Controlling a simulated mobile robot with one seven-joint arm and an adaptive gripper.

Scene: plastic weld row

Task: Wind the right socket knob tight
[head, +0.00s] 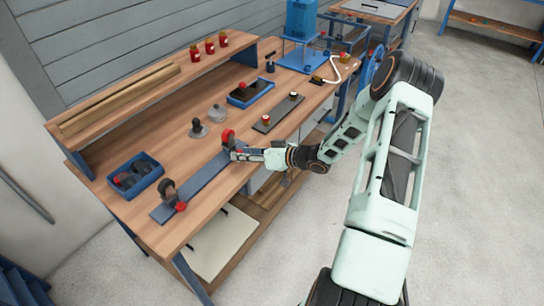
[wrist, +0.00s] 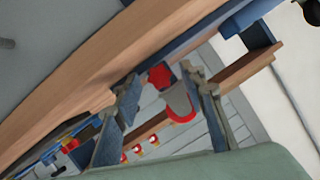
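A long blue-grey plate (head: 205,184) lies along the front of the bench with a socket at each end. The right socket (head: 228,137) shows a red rounded part, with its lower part hidden behind my gripper. The left socket (head: 167,188) is dark, with a red knob (head: 180,206) at its front. My gripper (head: 234,154) is at the right socket. In the wrist view my gripper (wrist: 161,77) has its fingers apart, either side of the red right knob (wrist: 160,75), with small gaps showing. A grey piece with a red rim (wrist: 180,103) is beside that knob.
A blue bin (head: 135,175) with dark round parts stands at the left. Grey round parts (head: 198,129), a dark plate with small knobs (head: 278,113) and a blue tray (head: 250,92) lie behind and to the right. Red jars (head: 209,46) stand on the raised shelf.

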